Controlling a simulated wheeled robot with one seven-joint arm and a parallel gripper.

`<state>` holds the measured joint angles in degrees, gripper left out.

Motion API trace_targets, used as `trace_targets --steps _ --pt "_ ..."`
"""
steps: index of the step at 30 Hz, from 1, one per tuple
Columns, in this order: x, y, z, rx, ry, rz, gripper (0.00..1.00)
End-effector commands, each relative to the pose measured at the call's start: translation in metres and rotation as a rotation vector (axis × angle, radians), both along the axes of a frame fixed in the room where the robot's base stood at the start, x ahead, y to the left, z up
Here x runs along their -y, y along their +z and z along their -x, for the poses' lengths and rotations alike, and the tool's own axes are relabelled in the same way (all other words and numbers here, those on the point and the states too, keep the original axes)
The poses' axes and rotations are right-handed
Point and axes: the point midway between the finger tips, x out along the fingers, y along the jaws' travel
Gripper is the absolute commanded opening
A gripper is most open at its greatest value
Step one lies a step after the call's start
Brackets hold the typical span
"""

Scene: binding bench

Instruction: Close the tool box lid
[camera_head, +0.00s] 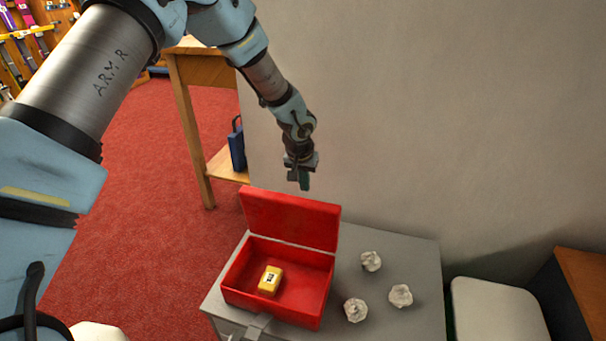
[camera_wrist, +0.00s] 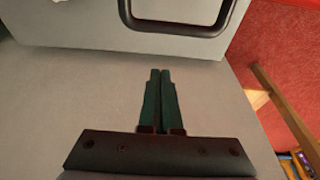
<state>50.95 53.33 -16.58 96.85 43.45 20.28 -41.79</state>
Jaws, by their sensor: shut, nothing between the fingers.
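The red tool box (camera_head: 318,297) stands on a grey cabinet in the head view. Its lid (camera_head: 290,217) is open and stands raised at the box's far side. A small yellow item with a dark label (camera_head: 270,281) lies inside the box. My gripper (camera_head: 304,186) is shut and empty, fingers pointing down. In the head view it appears just beyond and above the lid's top edge, with a gap between them. In the wrist view its two dark green fingers (camera_wrist: 160,75) are together; neither box nor lid shows there.
Three crumpled paper balls (camera_head: 371,261) lie right of the box on the grey cabinet top (camera_head: 415,255). A wall rises behind. A wooden table (camera_head: 205,68) with a blue case (camera_head: 237,148) stands at the left. The wrist view shows a dark handle (camera_wrist: 180,29) on something grey.

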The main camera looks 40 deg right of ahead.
Motion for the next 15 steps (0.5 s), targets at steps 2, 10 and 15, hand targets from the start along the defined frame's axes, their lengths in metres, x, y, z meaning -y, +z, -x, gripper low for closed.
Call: trace_targets --steps 2,10,15 --pt "-0.004 -0.005 0.003 0.001 -0.004 -0.001 0.0" --pt "-0.029 -0.003 0.019 0.001 -0.003 0.0 0.0" --pt "-0.033 -0.002 0.021 0.0 0.0 0.0 0.0"
